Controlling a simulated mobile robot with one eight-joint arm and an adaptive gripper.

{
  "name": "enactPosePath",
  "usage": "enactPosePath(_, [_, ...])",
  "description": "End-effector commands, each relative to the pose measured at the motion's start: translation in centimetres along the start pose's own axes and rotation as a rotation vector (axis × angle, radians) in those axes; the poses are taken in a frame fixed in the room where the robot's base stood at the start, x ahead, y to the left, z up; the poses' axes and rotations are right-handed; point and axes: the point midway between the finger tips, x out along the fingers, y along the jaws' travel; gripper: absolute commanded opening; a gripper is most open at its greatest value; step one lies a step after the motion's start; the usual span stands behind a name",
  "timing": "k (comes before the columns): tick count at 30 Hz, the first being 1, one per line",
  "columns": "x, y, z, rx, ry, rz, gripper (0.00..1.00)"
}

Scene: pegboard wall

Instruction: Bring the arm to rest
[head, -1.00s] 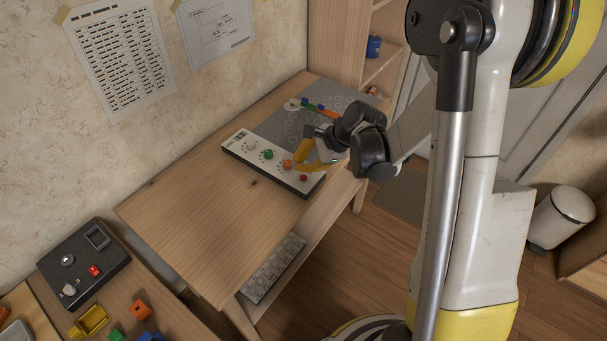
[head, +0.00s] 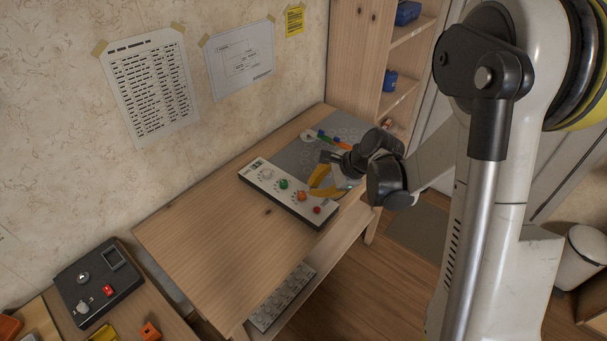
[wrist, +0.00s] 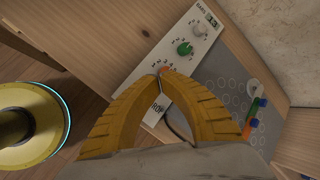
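My gripper (head: 312,187) hangs at the end of my arm over the right part of the white control panel (head: 255,182) on the wooden desk. Its two yellow fingers bow outward, and their tips meet in the wrist view (wrist: 160,74), with nothing seen between them. The tips appear close to the orange knob (head: 301,196); I cannot tell whether they touch it. The green knob (head: 283,184), white knob (head: 266,174) and red knob (head: 317,210) also show on the panel in the head view.
A grey perforated mat (head: 300,155) with small coloured pieces (head: 325,138) lies behind the panel. A wooden shelf unit (head: 352,60) stands at the back. The desk's left half (head: 215,235) is clear. A dark control box (head: 98,282) sits at lower left.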

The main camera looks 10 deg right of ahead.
Motion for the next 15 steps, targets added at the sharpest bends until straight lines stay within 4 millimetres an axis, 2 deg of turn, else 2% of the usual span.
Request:
enactPosePath(5, [-0.2, 0.0, 0.1, -0.009, 0.003, 0.0, 0.0])
enactPosePath(8, [-1.3, 0.0, 0.8, -0.067, 0.022, 0.0, 0.0])
enactPosePath(11, [-3.7, 0.2, 2.3, -0.202, 0.064, 0.004, 0.0])
enactPosePath(15, [-8.4, 1.3, 4.8, -0.48, 0.15, 0.021, 0.0])
